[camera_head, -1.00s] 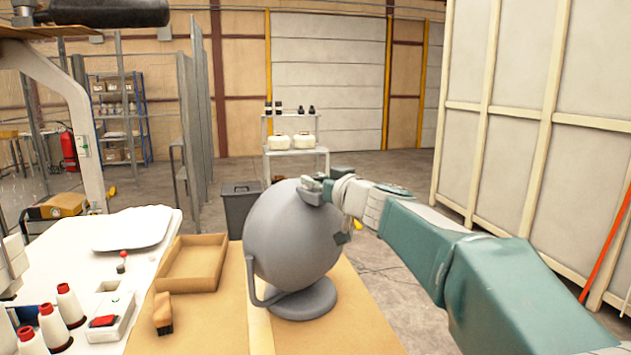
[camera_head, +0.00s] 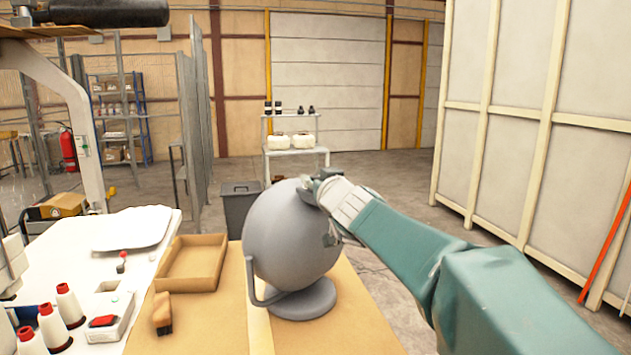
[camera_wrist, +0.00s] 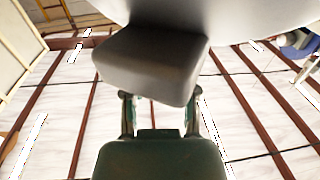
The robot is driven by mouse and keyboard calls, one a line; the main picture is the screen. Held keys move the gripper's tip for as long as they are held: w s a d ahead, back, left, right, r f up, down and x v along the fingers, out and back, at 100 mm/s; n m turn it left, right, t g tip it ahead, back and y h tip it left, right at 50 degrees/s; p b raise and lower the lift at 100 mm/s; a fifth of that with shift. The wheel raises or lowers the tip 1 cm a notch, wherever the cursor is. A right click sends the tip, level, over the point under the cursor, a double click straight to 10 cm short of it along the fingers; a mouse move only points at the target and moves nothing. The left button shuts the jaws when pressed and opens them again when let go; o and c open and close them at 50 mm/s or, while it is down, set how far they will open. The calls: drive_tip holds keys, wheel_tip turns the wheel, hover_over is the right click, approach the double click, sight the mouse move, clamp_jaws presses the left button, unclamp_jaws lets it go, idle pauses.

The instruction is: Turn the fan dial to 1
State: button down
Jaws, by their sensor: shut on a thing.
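The grey round fan (camera_head: 290,240) stands on its disc base on the tan tabletop, its broad rounded face toward the body camera. My gripper (camera_head: 318,187) is at the fan's upper right edge, and its fingertips are partly hidden there. In the wrist view, a grey blunt block (camera_wrist: 150,65) on the fan sits right in front of my gripper (camera_wrist: 159,112). The two fingers reach to its lower end, one on each side, and are shut on it. This block seems to be the dial; no numbers or marks are visible on it.
An open cardboard tray (camera_head: 192,263) and a small brown brush-like object (camera_head: 162,313) lie left of the fan. A dark bin (camera_head: 240,205) stands behind the fan. Floor to the right is clear.

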idle(0.8)
drive_tip(key=shift+c, duration=1.9)
unclamp_jaws()
drive_tip(key=shift+h, duration=0.3)
drive_tip(key=shift+s, duration=0.1)
drive_tip(key=v, duration=1.1)
drive_tip(key=shift+s, duration=0.35)
drive_tip(key=shift+s+f, duration=0.1)
